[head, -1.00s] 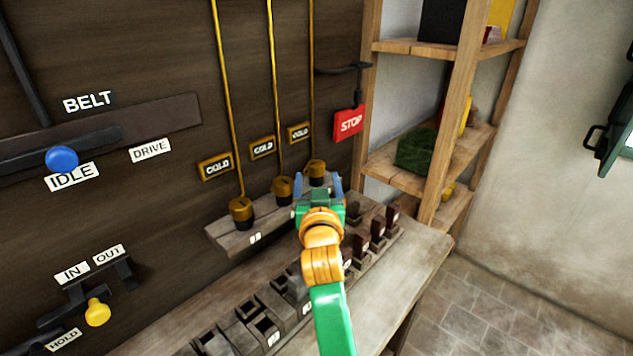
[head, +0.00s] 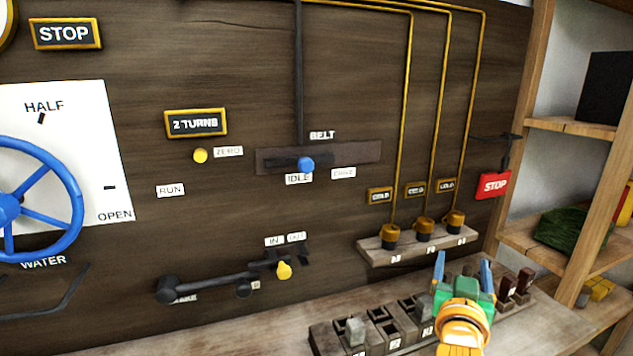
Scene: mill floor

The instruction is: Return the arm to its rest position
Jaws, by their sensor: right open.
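My right gripper (head: 463,275) shows at the lower right in the head view, at the end of a green and orange arm. Its two blue fingers stand apart with nothing between them. It is above the bench (head: 550,325), in front of the small shelf with brass cups (head: 425,230), and covers part of the row of dark slotted blocks (head: 385,328). I cannot tell whether it touches anything. My left gripper is out of view.
The panel holds a blue wheel (head: 62,190), a blue-knobbed belt lever (head: 306,164) at IDLE, a yellow knob (head: 284,270) and a red STOP tag (head: 494,185). A wooden rack (head: 570,127) stands at the right. The bench's right front is clear.

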